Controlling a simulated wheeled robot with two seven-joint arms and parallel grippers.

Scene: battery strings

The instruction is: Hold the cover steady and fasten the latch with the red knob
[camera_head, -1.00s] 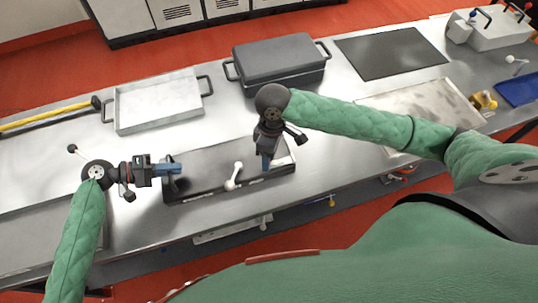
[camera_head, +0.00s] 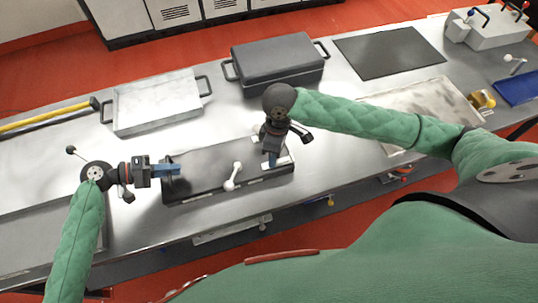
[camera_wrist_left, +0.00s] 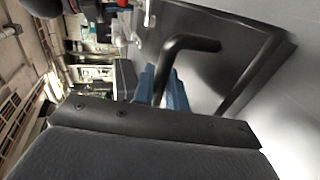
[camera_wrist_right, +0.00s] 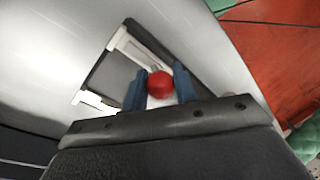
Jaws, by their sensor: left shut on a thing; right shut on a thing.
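The dark cover (camera_head: 208,160) lies on a black tray or case in the middle of the bench. My left gripper (camera_head: 174,169) is at its left end, shut on its black bent handle (camera_wrist_left: 190,44), with the blue fingers (camera_wrist_left: 165,88) on the handle. My right gripper (camera_head: 272,163) points down over the cover's right end. In the right wrist view the red knob (camera_wrist_right: 160,84) sits between its two blue fingers, which are shut on it. White latch pieces (camera_wrist_right: 128,44) show around it. The latch part under the knob is mostly hidden.
A white lever with round ends (camera_head: 233,177) stands at the cover's front edge. Behind are a shallow metal tray (camera_head: 157,103) and a dark lidded box (camera_head: 278,67). A flat black plate (camera_head: 388,52) lies further right. The bench between cover and trays is mostly clear.

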